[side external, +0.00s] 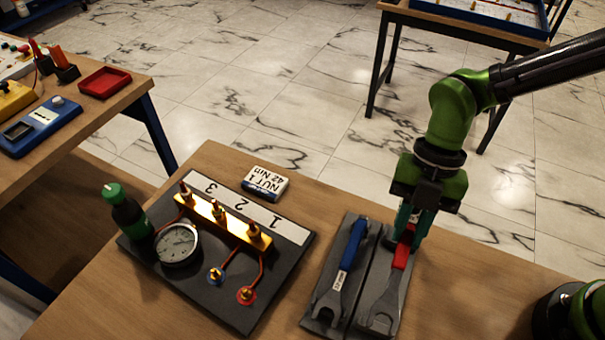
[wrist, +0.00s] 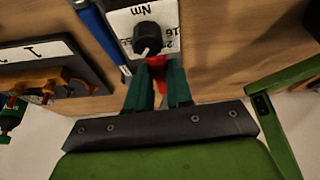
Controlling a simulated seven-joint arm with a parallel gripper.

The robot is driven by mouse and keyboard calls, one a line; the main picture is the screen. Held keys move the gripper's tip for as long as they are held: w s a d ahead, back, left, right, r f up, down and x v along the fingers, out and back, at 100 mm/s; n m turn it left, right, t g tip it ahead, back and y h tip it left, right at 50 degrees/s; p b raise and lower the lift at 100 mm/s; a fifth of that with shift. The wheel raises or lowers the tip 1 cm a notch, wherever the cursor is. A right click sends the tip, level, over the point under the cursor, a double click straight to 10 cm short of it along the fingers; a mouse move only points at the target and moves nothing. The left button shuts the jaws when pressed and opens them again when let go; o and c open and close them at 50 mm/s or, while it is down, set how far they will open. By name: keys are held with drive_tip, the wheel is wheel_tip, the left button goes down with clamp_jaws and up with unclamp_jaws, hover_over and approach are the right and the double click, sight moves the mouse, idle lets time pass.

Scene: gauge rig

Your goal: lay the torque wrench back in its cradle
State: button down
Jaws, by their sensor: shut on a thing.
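The torque wrench with a red handle (side external: 401,257) and a grey open-ended head (side external: 382,317) lies along the right slot of the dark grey cradle (side external: 343,229). I cannot tell whether it rests fully on the cradle or is slightly above it. My gripper (side external: 408,236) points down at the handle's far end, shut on it. A blue-handled wrench (side external: 353,243) lies in the left slot.
A dark board with a gauge (side external: 177,244), yellow manifold (side external: 222,217) and green-capped bottle (side external: 126,212) stands left of the cradle. A "NUT 1 42 Nm" card (side external: 265,183) lies behind it. The wooden table (side external: 480,290) is clear right of the cradle.

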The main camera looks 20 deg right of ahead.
drive_tip(key=shift+f, duration=3.4)
drive_tip(key=c, duration=0.9)
unclamp_jaws()
drive_tip(key=shift+c, duration=0.2)
drive_tip(key=v, duration=1.7)
